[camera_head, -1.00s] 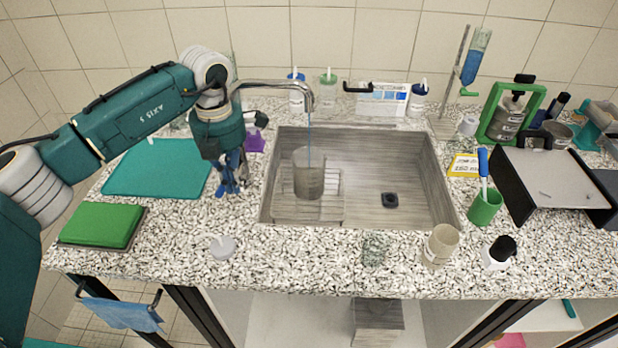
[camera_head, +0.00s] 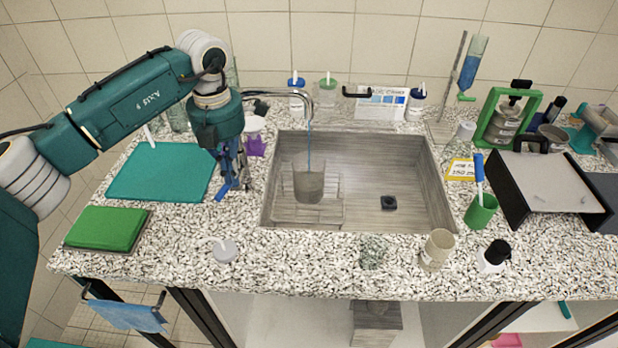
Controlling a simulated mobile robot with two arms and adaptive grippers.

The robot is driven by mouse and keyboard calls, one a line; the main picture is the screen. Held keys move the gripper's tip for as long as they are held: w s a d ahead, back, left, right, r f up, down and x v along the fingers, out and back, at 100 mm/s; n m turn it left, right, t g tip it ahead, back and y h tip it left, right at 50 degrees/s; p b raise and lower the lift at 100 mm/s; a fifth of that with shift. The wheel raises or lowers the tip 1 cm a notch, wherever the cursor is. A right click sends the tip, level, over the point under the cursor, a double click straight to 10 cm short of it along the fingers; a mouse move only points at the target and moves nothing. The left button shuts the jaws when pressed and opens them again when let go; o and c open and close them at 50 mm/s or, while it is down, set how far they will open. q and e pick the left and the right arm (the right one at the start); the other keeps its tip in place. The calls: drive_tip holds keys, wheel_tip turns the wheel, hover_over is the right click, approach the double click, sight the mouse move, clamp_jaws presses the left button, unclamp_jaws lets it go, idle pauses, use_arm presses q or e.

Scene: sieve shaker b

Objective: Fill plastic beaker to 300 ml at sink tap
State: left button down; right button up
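The plastic beaker (camera_head: 308,184) stands upright on a wire rack (camera_head: 335,212) in the left part of the sink (camera_head: 436,192). My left gripper (camera_head: 232,190) hangs over the counter left of the sink, fingers pointing down. Its fingers look apart and empty, clear of the beaker. My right gripper is out of view.
A teal mat (camera_head: 160,174) and green block (camera_head: 105,229) lie left. Bottles (camera_head: 297,95) stand behind the sink. A green cup (camera_head: 481,211), beige cup (camera_head: 437,250) and black-capped bottle (camera_head: 494,256) stand right and front. The front counter's left part is mostly clear.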

use_arm(q)
drive_tip(key=w+a+f+b, duration=0.2)
drive_tip(key=a+f+b, duration=0.1)
drive_tip(key=a, duration=0.4)
drive_tip(key=shift+w+f, duration=0.15)
drive_tip(key=shift+f, duration=0.75)
drive_tip(key=shift+d, duration=0.15)
drive_tip(key=shift+s+d, duration=0.25)
drive_tip(key=shift+d, duration=0.2)
